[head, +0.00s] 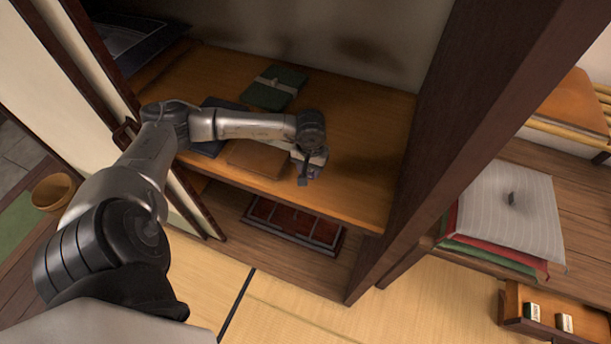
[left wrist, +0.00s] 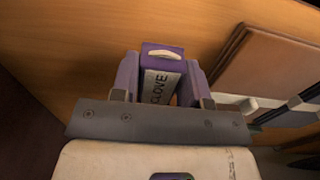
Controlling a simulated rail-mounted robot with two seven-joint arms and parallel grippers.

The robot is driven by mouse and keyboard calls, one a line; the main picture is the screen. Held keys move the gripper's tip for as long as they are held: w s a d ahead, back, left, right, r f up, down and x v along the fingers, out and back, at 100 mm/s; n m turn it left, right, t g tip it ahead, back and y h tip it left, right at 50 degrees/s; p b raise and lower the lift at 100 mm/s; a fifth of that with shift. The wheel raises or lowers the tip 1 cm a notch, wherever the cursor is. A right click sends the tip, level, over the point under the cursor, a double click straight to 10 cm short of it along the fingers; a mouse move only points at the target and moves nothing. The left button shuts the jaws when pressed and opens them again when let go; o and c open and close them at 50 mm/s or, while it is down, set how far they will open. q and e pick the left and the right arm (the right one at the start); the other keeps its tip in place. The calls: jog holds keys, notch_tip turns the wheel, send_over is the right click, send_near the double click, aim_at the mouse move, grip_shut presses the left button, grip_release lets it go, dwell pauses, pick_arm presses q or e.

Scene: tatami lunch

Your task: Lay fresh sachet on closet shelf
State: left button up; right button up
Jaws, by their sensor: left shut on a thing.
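The closet shelf (head: 357,155) is a bare-topped orange wooden board inside the open closet; it also fills the background of the left wrist view (left wrist: 85,35). My left gripper (head: 305,176) reaches over the shelf's front part, right of the brown flat item. In the left wrist view the left gripper (left wrist: 162,85) is shut on a small purple sachet (left wrist: 162,62) with a pale label reading "CLOVE". The sachet is between the two fingers, over the shelf wood; I cannot tell whether it touches the board. In the head view the sachet is hard to make out. My right gripper is not in view.
A banded dark green bundle (head: 275,87), a brown flat item (head: 258,158) and dark blue cloth lie on the shelf's left half. The shelf's right part is clear. A dark closet post (head: 450,150) stands right. A compartmented tray (head: 295,222) sits below. An open drawer (head: 535,328) holds small packets.

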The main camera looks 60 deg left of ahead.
pick_arm(q)
jog(key=shift+s+a+f, duration=0.15)
jog(key=shift+s+f, duration=0.2)
jog(key=shift+s, duration=0.25)
jog(key=shift+f, duration=2.05)
jog(key=shift+b, duration=0.4)
jog(key=o, duration=0.9)
